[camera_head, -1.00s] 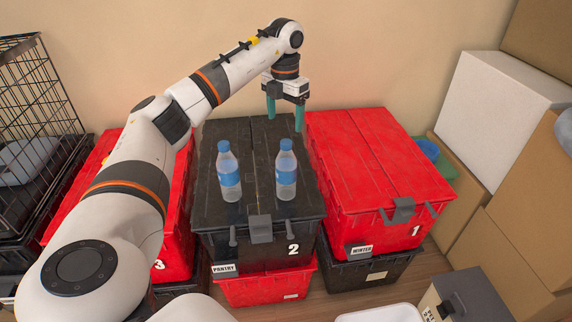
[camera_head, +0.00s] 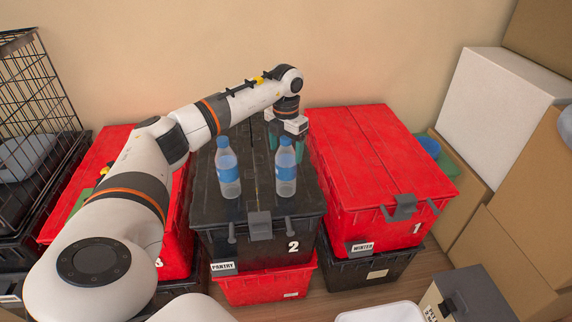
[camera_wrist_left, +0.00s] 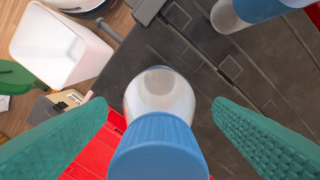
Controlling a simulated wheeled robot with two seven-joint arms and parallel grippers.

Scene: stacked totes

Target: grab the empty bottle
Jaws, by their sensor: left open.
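Two clear bottles with blue caps and blue labels stand upright on the black lid of tote 2 (camera_head: 240,208): a left bottle (camera_head: 228,172) and a right bottle (camera_head: 286,170). I cannot tell from the head view which one is empty. My left gripper (camera_head: 286,142) is open, just behind the upper part of the right bottle, which partly hides its teal fingers. In the left wrist view, that bottle's blue cap (camera_wrist_left: 160,145) lies between the two spread fingers, with gaps on both sides. The other bottle (camera_wrist_left: 250,12) shows at the top right. My right gripper is out of view.
Red totes flank the black one, tote 1 (camera_head: 375,160) at right and tote 3 (camera_head: 178,225) at left. A wire cage (camera_head: 40,110) stands far left, boxes (camera_head: 500,105) far right. The front of the black lid is clear.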

